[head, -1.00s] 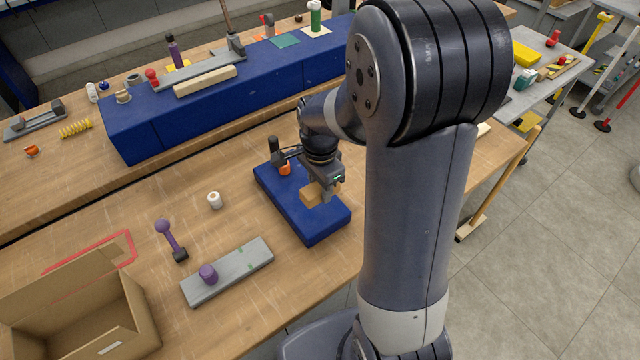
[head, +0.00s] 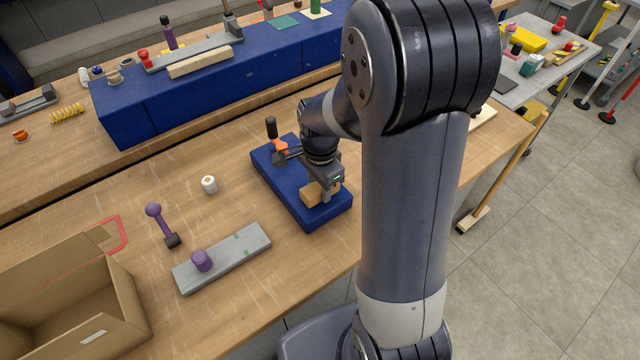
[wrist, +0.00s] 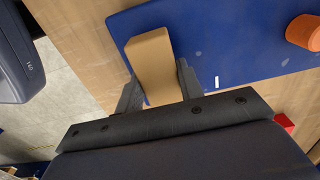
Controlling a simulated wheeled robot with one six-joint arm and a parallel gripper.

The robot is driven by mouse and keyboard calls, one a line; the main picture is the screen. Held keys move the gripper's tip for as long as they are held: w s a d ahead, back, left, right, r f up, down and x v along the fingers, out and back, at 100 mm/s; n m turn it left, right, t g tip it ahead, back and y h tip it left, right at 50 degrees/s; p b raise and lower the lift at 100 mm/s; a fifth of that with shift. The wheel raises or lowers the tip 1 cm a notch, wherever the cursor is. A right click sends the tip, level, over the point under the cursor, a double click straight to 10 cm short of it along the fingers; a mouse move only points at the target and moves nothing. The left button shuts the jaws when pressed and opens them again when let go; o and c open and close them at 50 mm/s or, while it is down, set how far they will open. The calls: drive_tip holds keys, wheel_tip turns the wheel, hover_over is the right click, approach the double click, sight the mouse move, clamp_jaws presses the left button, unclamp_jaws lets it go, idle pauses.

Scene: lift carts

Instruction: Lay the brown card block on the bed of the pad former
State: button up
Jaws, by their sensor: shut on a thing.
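The brown card block (head: 313,194) is held in my gripper (head: 325,197), over the near right part of the blue bed of the pad former (head: 288,198). In the wrist view the block (wrist: 152,58) sits between the two dark fingers of my gripper (wrist: 158,88), and it overlaps the edge of the blue bed (wrist: 215,35). I cannot tell whether the block touches the bed. The pad former's black-handled lever (head: 272,130) and an orange part (head: 279,147) are at its far end. My wrist hides part of the bed.
A grey plate with a purple knob (head: 222,258), a purple-handled tool (head: 162,222) and a white roll (head: 209,184) lie left of the pad former. An open cardboard box (head: 70,300) stands at the lower left. A long blue block (head: 190,110) stands behind.

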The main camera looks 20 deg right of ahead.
drive_tip(key=shift+f+b, duration=0.55)
drive_tip(key=shift+f, duration=0.1)
idle(0.3)
drive_tip(key=o, duration=1)
drive_tip(key=shift+o, duration=0.2)
drive_tip(key=shift+r, duration=0.1)
wheel_tip(320, 180, up, 11)
drive_tip(key=shift+f, duration=0.15)
drive_tip(key=shift+f, duration=0.1)
